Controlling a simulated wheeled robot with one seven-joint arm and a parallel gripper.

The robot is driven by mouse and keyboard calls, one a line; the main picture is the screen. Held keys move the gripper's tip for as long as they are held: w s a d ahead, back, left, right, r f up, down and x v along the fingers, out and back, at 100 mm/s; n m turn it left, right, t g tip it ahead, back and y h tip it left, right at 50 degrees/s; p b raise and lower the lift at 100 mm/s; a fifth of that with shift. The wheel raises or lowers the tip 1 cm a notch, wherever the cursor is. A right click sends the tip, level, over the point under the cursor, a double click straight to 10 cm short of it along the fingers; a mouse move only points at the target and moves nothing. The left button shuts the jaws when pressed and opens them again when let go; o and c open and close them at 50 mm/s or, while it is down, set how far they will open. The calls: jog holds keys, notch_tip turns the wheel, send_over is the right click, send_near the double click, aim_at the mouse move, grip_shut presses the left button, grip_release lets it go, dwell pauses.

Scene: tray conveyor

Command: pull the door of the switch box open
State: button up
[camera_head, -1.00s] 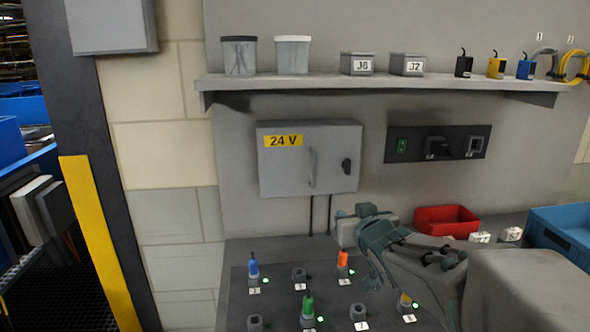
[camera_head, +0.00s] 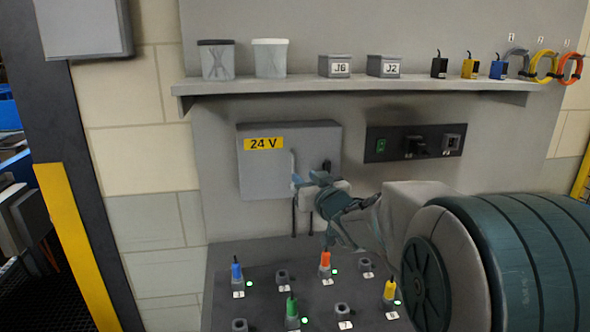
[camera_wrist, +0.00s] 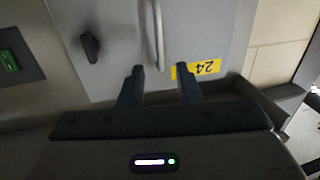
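The switch box (camera_head: 265,178) is a grey wall box with a yellow "24 V" label (camera_head: 263,143). Its door looks closed. The door has a light vertical bar handle (camera_head: 292,162) and a dark knob (camera_head: 327,165) to the right of it. My gripper (camera_head: 308,179) is in front of the lower right part of the door. In the wrist view, upside down, my gripper (camera_wrist: 160,82) is open. The knob (camera_wrist: 91,46) is to the left.
A shelf (camera_head: 360,85) with tubs, small boxes and cable coils runs above the switch box. A dark panel (camera_head: 413,143) with a green switch is to its right. Below is a bench (camera_head: 265,300) with several coloured plugs and sockets.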

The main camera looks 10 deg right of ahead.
aim_at(294, 168)
jog(key=shift+w+a+p, duration=0.15)
jog(key=shift+w+a, duration=0.05)
jog(key=shift+w, duration=0.75)
jog(key=shift+w+a+p, duration=0.15)
jog(key=shift+w+a, duration=0.05)
jog(key=shift+w, duration=0.8)
jog(key=shift+w+a+p, duration=0.15)
jog(key=shift+w+a, duration=0.05)
jog(key=shift+w, duration=0.75)
grip_shut()
